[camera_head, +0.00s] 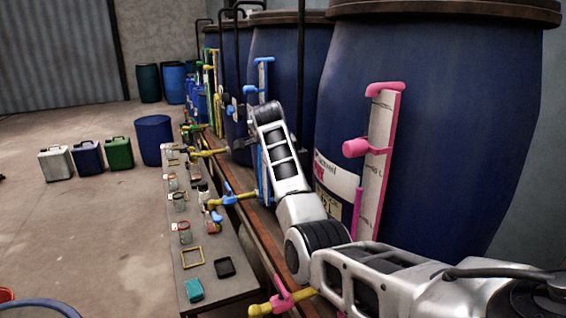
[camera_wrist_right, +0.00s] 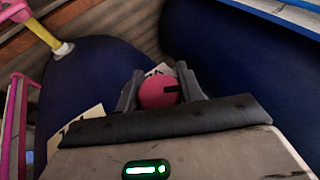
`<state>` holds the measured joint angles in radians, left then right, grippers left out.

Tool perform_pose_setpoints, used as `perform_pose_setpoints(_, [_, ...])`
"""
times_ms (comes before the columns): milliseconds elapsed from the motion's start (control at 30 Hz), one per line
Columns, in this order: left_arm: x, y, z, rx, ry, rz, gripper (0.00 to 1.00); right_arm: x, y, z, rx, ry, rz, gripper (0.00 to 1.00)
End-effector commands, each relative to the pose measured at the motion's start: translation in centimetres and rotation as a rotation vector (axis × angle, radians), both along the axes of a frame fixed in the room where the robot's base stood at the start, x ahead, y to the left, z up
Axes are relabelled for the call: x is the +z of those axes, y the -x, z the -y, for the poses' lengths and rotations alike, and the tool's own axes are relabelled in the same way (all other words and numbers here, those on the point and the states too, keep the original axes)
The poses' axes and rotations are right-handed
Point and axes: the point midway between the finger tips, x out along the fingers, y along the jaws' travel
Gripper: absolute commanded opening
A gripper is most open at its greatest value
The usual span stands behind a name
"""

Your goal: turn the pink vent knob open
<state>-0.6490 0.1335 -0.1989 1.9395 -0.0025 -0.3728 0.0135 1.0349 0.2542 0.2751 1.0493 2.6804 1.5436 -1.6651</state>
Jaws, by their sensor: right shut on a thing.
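The pink vent knob (camera_wrist_right: 156,95), round with a dark mark on its face, sits between the two dark fingers of my right gripper (camera_wrist_right: 160,86) in the wrist view. The fingers are shut on its sides. In the head view my right arm comes in from the lower right and reaches up among the blue vats; its gripper and this knob are hidden there. A pink sight gauge (camera_head: 379,160) with a pink cylindrical part stands on the nearest blue vat (camera_head: 445,120), apart from the arm. My left gripper is not in view.
A yellow tap with a pink handle (camera_head: 283,296) sticks out low near my arm. A grey bench (camera_head: 215,240) with small containers runs left of the vats. Jerrycans (camera_head: 88,157) and a blue drum (camera_head: 154,140) stand on the otherwise open floor.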

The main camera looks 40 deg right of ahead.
Motion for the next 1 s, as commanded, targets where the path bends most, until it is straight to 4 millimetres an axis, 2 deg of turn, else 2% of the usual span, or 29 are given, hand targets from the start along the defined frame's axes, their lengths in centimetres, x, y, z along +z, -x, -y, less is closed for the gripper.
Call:
perform_pose_setpoints(133, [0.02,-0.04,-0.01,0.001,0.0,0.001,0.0,0.04,0.13,0.01,-0.002,-0.038,-0.111,0.14])
perform_pose_setpoints(500, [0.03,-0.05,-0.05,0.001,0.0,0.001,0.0,-0.14,0.49,0.46,-0.017,-0.09,-0.275,0.15])
perform_pose_setpoints(1000, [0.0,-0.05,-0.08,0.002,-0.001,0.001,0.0,-0.12,0.7,0.29,-0.009,-0.115,-0.373,0.14])
